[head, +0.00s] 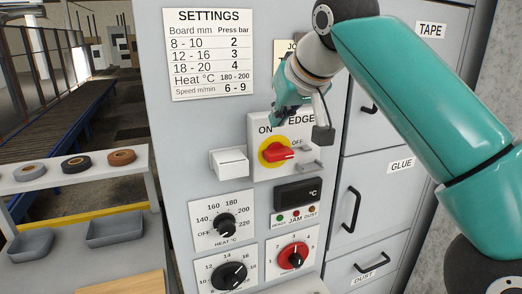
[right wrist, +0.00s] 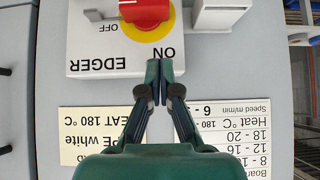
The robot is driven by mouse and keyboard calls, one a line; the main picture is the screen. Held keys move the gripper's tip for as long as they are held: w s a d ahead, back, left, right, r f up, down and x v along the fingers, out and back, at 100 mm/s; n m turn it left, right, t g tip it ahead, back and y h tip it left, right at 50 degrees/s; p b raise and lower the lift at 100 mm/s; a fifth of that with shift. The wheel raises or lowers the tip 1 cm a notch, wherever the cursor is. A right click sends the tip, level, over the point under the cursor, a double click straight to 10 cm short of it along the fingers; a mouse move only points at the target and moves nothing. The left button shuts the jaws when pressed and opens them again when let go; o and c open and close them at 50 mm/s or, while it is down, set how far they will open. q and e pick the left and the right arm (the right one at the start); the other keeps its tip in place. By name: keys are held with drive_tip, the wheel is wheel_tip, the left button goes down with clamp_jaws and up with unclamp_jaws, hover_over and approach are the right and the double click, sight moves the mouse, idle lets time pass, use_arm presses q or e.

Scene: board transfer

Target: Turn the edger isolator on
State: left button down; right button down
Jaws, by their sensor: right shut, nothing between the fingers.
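The edger isolator is a red handle (head: 279,154) on a yellow disc (head: 265,147), mounted on a white plate (head: 258,172). The handle lies about level, its end toward the OFF mark; ON is printed above the disc. In the right wrist view the picture is upside down and the red handle (right wrist: 145,12) shows at the top edge, partly cut off. My right gripper (head: 283,115) is above the isolator, in front of the plate's upper part. In the wrist view its fingers (right wrist: 158,75) are together and empty, apart from the handle. My left gripper is not in view.
A white box (head: 229,162) juts out left of the plate, and a grey bracket (head: 312,160) sits right of the disc. Below are a dark display (head: 298,194), a heat dial (head: 225,226) and a red dial (head: 293,256). Drawer handles (head: 350,222) stand out at right.

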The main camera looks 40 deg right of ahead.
sight(269, 149)
drive_tip(key=f, duration=0.1)
drive_tip(key=w+f, duration=0.1)
drive_tip(key=f, duration=0.1)
drive_tip(key=w+f+b, duration=0.1)
drive_tip(key=shift+d+f, duration=0.2)
drive_tip(key=shift+d, duration=0.05)
drive_tip(key=shift+f+b, duration=0.3)
drive_tip(key=shift+f, duration=0.55)
